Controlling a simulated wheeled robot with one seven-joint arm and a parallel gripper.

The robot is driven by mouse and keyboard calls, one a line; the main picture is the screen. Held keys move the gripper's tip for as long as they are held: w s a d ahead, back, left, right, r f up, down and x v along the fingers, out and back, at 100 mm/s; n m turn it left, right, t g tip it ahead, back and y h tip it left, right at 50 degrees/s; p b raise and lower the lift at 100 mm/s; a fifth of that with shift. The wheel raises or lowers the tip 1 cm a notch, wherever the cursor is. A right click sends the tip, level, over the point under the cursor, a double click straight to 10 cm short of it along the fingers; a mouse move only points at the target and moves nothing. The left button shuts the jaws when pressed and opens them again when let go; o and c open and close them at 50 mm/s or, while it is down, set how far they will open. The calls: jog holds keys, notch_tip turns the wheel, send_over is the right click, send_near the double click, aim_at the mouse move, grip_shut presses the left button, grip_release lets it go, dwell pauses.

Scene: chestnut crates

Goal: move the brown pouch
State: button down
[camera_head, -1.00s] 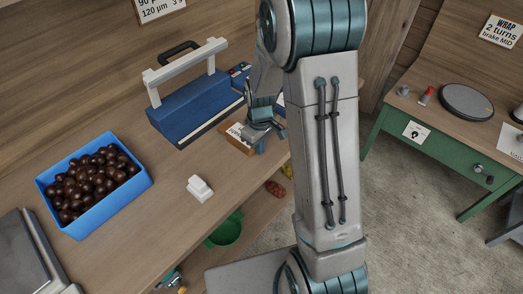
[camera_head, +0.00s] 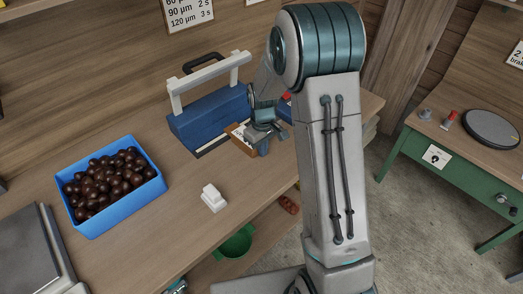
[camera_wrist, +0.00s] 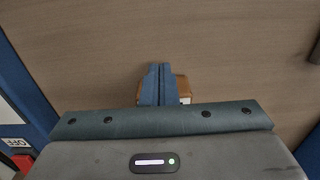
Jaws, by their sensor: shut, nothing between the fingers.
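The brown pouch (camera_head: 238,134) with a white label lies on the wooden bench, close against the front of a blue device. My gripper (camera_head: 262,148) is at the pouch's right side and hides part of it. In the wrist view the shut blue fingers (camera_wrist: 157,84) point down at the bench, and parts of the brown pouch (camera_wrist: 182,85) show beside and behind them. The fingers hold nothing. I cannot tell whether they touch the pouch.
The blue device (camera_head: 205,122) with a white bar stands behind the pouch. A blue crate (camera_head: 118,218) of brown chestnuts and a white block (camera_head: 213,198) are nearer on the bench. A scale (camera_head: 25,255) sits at lower left. Bare bench lies between block and pouch.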

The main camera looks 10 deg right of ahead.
jog(key=shift+s+d, duration=0.15)
jog(key=shift+s, duration=0.1)
jog(key=s+d, duration=0.1)
jog(key=s+d+r+b, duration=0.1)
jog(key=s, duration=0.1)
jog(key=shift+d, duration=0.1)
notch_tip(320, 180, up, 9)
jog(key=s+r+m+t, duration=0.1)
jog(key=s+r+m, duration=0.2)
jog(key=s, duration=0.7)
jog(key=s+r+m+t, duration=0.2)
jog(key=s+r+m, duration=0.1)
jog(key=s, duration=0.8)
jog(key=shift+r, duration=0.4)
